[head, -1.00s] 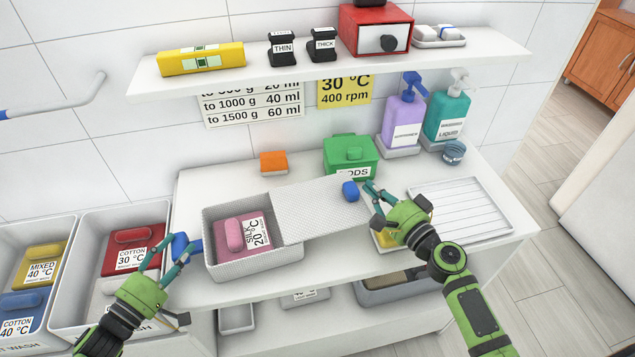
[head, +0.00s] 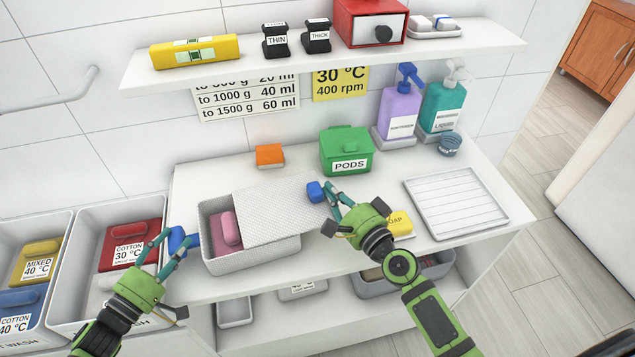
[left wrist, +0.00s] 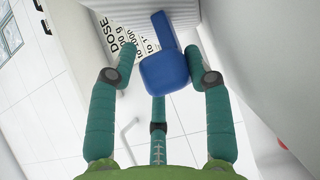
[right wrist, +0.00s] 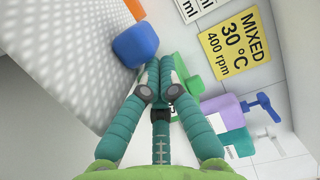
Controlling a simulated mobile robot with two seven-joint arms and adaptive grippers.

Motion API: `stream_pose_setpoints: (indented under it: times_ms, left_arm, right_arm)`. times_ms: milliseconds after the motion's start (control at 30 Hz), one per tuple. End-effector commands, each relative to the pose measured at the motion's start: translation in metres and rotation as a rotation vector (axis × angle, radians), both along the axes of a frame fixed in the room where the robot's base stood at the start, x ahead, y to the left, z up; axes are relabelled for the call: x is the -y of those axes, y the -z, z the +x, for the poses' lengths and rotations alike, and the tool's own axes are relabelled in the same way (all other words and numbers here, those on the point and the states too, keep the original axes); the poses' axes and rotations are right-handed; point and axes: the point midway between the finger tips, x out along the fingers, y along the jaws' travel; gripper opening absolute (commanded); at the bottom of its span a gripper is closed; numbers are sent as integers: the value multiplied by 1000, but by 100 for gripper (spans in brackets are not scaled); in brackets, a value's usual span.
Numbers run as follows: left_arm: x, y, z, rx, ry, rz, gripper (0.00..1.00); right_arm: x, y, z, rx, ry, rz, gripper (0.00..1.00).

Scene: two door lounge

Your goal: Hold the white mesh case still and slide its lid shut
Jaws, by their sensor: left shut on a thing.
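The white mesh case (head: 250,258) sits on the white counter. Its mesh lid (head: 275,210) covers its right part and overhangs to the right. The left part is open, showing a pink item (head: 231,229) inside. My left gripper (head: 172,246) is shut on the blue handle (head: 178,238) at the case's left end; the handle (left wrist: 165,70) also shows between the fingers in the left wrist view. My right gripper (head: 331,194) has its fingers together and empty, just right of the lid's blue knob (head: 314,191). In the right wrist view the knob (right wrist: 135,45) is at the fingertips; contact is hard to judge.
A green pods box (head: 346,152) and an orange block (head: 269,155) stand behind the lid. A yellow soap (head: 399,222) and a white ribbed tray (head: 456,203) are to the right. Laundry bins (head: 105,240) stand at the left. A shelf (head: 330,58) hangs above.

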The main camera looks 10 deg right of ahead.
Motion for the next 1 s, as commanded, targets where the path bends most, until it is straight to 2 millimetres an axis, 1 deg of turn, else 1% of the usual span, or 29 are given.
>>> stream_pose_setpoints:
  times_ms: [33, 100, 300, 400, 500, 600, 1000]
  left_arm:
    - [2, -2, 0, 2, 3, -5, 21]
    - [2, -2, 0, 2, 3, -5, 21]
    - [2, -2, 0, 3, 3, -6, 21]
    - [2, -2, 0, 3, 4, -6, 21]
    - [2, -2, 0, 3, 4, -6, 21]
    - [2, -2, 0, 4, 4, -5, 21]
    - [2, -2, 0, 4, 5, -5, 21]
  right_arm:
    - [-15, 0, -2, 0, -6, 9, 0]
    - [-29, 0, -4, -1, -6, 10, 0]
    - [-61, 0, -7, -2, -4, 8, 0]
    - [-73, 0, -8, -2, -4, 6, 0]
    - [-80, 0, -9, -1, -4, 4, 0]
    - [-82, 0, -9, -2, -5, 2, 0]
    - [-81, 0, -9, -1, -4, 0, 0]
